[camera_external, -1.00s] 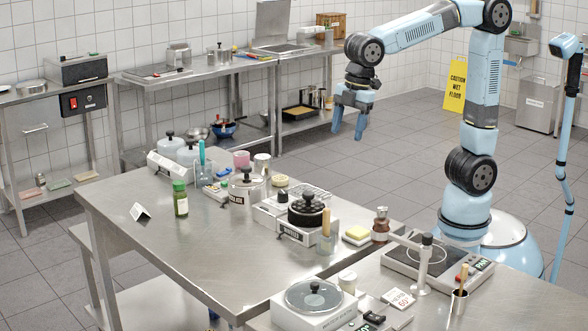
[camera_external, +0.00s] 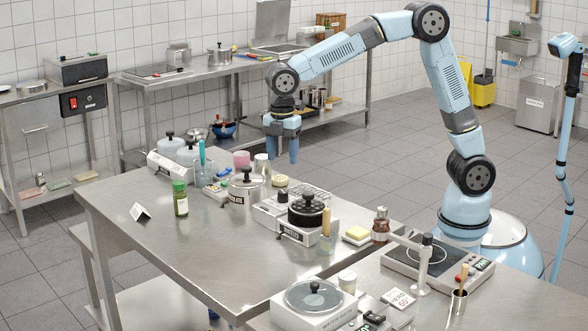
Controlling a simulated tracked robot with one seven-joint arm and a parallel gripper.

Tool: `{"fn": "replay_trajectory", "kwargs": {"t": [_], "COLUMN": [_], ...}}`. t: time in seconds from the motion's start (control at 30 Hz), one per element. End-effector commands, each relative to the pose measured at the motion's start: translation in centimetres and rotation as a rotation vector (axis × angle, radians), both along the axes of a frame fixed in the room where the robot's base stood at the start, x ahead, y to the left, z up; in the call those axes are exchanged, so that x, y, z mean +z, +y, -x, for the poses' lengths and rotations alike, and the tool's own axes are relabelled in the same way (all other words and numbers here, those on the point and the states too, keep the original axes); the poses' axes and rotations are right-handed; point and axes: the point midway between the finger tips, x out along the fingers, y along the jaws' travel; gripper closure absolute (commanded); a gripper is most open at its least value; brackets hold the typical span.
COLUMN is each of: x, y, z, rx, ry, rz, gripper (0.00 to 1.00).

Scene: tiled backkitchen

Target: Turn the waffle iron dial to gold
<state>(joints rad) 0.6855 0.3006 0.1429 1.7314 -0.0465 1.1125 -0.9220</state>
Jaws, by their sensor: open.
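My gripper (camera_external: 283,147) hangs open and empty, fingers down, above the far edge of the steel worktable (camera_external: 150,240). It touches nothing that I can see. I cannot pick out the waffle iron for certain. One candidate is the pale appliance with a round lid (camera_external: 314,300) at the front. Another is the pale labelled unit (camera_external: 290,234) at mid-table, with a black round lidded piece (camera_external: 306,208) on it. No dial or gold mark is legible on either.
A lidded steel pot (camera_external: 245,190) and a green-capped jar (camera_external: 180,200) stand on the worktable. A hotplate (camera_external: 430,262), a white stand (camera_external: 424,262) and a yellow sponge (camera_external: 356,233) are at the right. The table's left front is mostly clear.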

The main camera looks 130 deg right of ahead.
Motion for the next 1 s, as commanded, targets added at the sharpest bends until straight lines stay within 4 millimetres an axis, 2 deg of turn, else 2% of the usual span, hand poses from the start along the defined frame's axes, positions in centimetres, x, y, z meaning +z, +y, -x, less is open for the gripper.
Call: {"fn": "replay_trajectory", "kwargs": {"t": [0.3, 0.53, 0.73, 1.0], "x": [-5.8, -9.3, -10.9, -11.3], "y": [0.0, 0.0, 0.0, 0.0], "z": [0.1, 0.1, 0.0, 0.0], "rx": [-0.001, -0.001, -0.001, -0.001], "ry": [0.003, 0.002, -0.001, -0.001], "rz": [-0.001, -0.001, 0.000, 0.001], "gripper": [0.40, 0.40, 0.40, 0.40]}}
